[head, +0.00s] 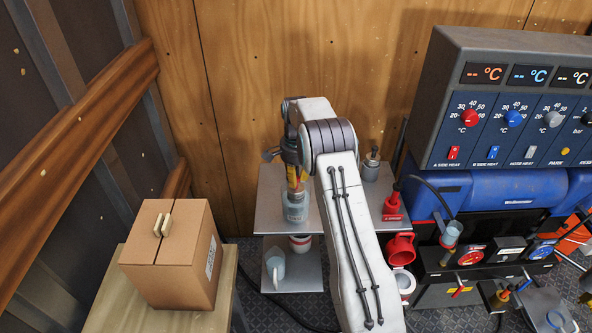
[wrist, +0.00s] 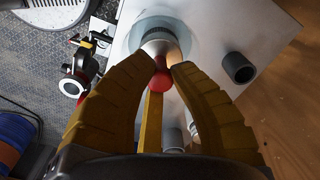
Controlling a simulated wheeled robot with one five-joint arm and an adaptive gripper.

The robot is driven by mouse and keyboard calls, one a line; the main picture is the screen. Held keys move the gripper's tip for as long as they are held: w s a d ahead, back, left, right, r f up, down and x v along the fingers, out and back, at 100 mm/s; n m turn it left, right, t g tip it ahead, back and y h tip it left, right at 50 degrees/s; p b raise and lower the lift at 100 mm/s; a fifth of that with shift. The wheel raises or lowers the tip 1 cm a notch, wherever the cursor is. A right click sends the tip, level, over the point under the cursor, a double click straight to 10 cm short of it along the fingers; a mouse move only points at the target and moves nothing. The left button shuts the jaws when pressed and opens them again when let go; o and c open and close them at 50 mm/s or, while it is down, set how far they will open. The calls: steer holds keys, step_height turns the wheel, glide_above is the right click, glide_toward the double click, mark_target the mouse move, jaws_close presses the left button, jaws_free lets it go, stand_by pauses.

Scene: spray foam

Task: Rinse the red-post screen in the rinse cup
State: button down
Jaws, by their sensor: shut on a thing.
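My gripper (head: 296,183) points down over the rinse cup (head: 295,211), a blue-grey cup standing on a steel shelf. In the wrist view the ribbed yellow-brown fingers (wrist: 158,72) are closed around the red post of the red-post screen (wrist: 161,80). A grey metallic body continues beyond the post, inside the pale round outline of the cup (wrist: 137,26). The screen's far end is hidden, so I cannot tell how deep it sits. In the head view the fingers hide most of the screen.
A steel shelf (head: 268,213) carries a small grey pot (head: 371,167) at right. A lower shelf holds a pale jug (head: 275,266). A red cup-like holder (head: 400,247) and a blue machine (head: 500,190) stand at right. A cardboard box (head: 172,250) stands at left.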

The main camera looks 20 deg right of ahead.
steer(key=shift+r+p, duration=0.3)
steer(key=shift+r, duration=0.4)
steer(key=shift+f, duration=0.2)
steer(key=shift+f+b, duration=1)
steer(key=shift+f, duration=0.4)
steer(key=shift+r, duration=0.25)
steer(key=shift+r+p, duration=1.1)
steer(key=shift+r, duration=0.25)
